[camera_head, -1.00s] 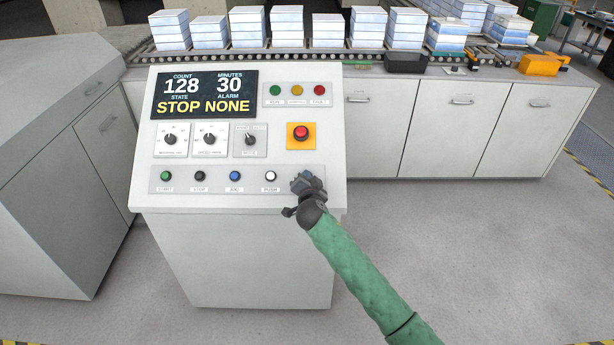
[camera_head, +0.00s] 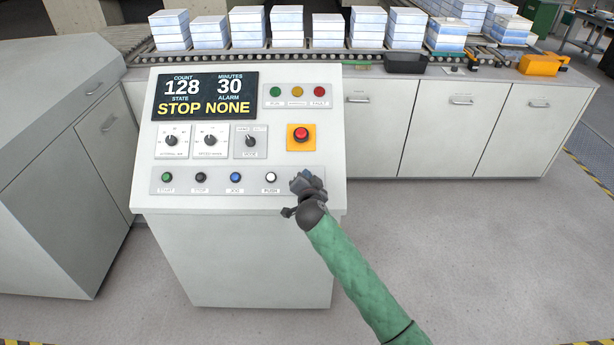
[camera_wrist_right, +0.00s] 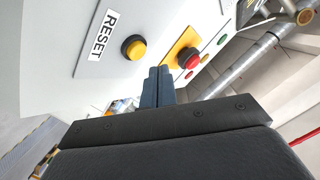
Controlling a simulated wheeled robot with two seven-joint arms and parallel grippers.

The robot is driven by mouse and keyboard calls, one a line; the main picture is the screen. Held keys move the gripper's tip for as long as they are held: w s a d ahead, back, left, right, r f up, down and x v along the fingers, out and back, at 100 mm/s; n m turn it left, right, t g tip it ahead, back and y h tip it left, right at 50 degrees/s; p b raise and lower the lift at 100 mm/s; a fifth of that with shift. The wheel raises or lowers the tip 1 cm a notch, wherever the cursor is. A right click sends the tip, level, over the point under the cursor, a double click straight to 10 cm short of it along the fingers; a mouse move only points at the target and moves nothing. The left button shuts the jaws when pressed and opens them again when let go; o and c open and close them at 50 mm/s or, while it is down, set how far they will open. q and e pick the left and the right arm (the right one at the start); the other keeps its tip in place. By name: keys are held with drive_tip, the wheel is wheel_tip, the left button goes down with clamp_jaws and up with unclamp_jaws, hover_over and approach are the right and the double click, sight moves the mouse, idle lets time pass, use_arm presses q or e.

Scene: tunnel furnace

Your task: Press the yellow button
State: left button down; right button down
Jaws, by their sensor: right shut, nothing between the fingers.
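The yellow button (camera_wrist_right: 133,47) is round, in a dark ring, beside a RESET label (camera_wrist_right: 103,35) in the right wrist view. In the head view it does not show; my right gripper and wrist cover the right end of the button row on the control panel (camera_head: 240,214). My right gripper (camera_head: 301,182) is shut and empty at that end of the row. In the right wrist view its closed fingertips (camera_wrist_right: 158,72) appear below and right of the yellow button. I cannot tell whether they touch the panel. My left gripper is not in view.
A red emergency button on a yellow plate (camera_head: 301,137) sits just above my right gripper. A white button (camera_head: 271,177) is close to its left, with blue, black and green ones further left. The display (camera_head: 205,95) reads STOP NONE. Floor right of the panel is clear.

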drive_tip(key=s+r, duration=0.1)
drive_tip(key=s+r+p, duration=0.1)
drive_tip(key=r, duration=0.1)
idle(0.4)
idle(0.5)
